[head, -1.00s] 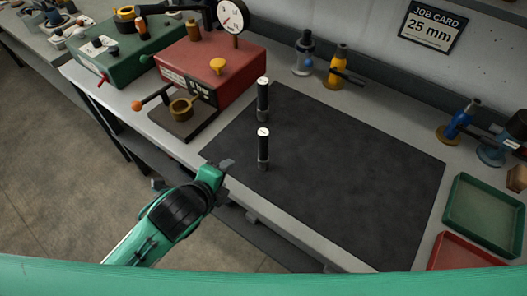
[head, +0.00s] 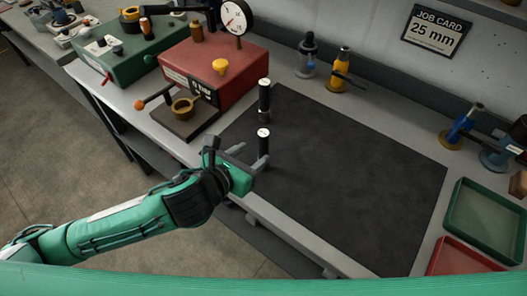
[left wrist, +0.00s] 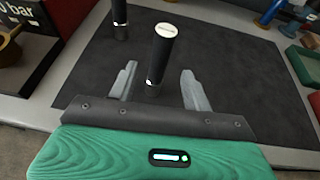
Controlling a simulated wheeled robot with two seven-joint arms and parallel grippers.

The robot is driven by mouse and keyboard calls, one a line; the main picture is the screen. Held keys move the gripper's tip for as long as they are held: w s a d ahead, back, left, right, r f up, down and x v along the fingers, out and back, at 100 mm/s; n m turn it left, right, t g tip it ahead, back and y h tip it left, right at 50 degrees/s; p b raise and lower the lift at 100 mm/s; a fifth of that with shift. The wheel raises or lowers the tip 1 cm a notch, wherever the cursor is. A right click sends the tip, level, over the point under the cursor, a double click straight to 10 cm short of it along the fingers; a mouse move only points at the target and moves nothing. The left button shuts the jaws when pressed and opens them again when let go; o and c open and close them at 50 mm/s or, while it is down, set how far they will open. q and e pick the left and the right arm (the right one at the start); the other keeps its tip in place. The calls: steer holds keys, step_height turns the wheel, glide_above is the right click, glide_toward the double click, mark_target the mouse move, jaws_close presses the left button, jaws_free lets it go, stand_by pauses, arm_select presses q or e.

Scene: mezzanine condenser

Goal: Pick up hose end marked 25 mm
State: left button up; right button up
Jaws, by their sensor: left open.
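Two black hose ends with white caps stand upright on the dark mat (head: 350,185). The near hose end (head: 264,143) and the far hose end (head: 264,100) look alike; the marks on their caps are too small to read. My left gripper (head: 250,156) is open at the mat's left edge, right beside the near hose end. In the left wrist view, the near hose end (left wrist: 161,52) shows between the two open fingers (left wrist: 160,74), toward their tips, not gripped. The far hose end (left wrist: 120,14) stands beyond, to the left. My right gripper is not in view.
A job card (head: 437,34) on the wall reads 25 mm. A red gauge unit (head: 215,72) stands left of the mat. A green tray (head: 486,222) and a red tray (head: 462,258) lie at the right. The mat's middle and right are clear.

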mark_target(267, 144)
arm_select(q)
steer(key=shift+p+x, duration=0.65)
steer(key=shift+x, duration=3.5)
steer(key=shift+s, duration=0.1)
jaws_close()
